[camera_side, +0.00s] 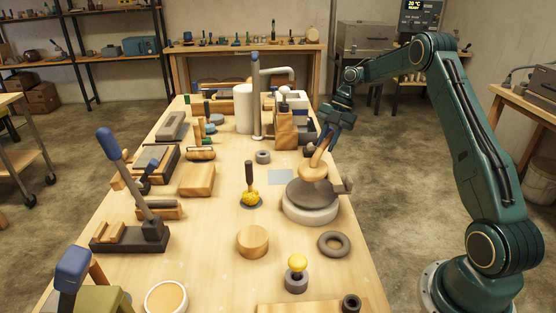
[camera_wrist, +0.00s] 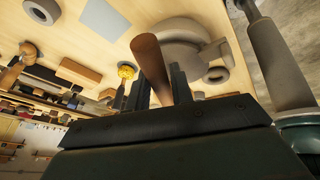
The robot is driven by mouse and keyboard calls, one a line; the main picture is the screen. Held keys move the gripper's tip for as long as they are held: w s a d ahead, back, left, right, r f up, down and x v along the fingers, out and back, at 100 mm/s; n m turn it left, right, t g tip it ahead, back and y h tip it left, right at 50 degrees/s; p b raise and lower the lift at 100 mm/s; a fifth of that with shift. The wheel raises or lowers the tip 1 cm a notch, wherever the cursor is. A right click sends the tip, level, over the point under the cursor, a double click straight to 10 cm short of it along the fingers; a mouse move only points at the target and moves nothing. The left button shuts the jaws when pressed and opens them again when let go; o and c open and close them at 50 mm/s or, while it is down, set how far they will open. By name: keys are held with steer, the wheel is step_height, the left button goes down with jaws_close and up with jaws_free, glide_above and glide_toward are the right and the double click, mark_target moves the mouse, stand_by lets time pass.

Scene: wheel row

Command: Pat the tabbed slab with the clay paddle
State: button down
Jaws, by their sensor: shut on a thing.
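My gripper (camera_side: 329,133) is shut on the handle of a wooden clay paddle (camera_side: 314,171), which hangs tilted below it. In the wrist view, the brown paddle handle (camera_wrist: 150,60) stands between the two dark fingers (camera_wrist: 158,88). The paddle's head is over the grey slab (camera_side: 312,195); I cannot tell whether they touch. The slab is round, and its tab (camera_side: 345,187) sticks out to the right. It lies on a pale round base (camera_side: 310,213). The wrist view shows part of the slab (camera_wrist: 185,32); the paddle's head is hidden there.
A grey ring (camera_side: 334,244) and a yellow-topped knob (camera_side: 297,264) lie in front of the base. A yellow sponge-like tool with a dark handle (camera_side: 249,196) stands to its left, near a wooden disc (camera_side: 253,242). Wooden blocks (camera_side: 285,130) and a pipe stand (camera_side: 256,100) are behind.

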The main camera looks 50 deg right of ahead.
step_height(320, 180, down, 6)
steer(key=shift+r, duration=2.85)
step_height(320, 180, down, 6)
steer(key=shift+w+r, duration=0.1)
steer(key=shift+r, duration=2.75)
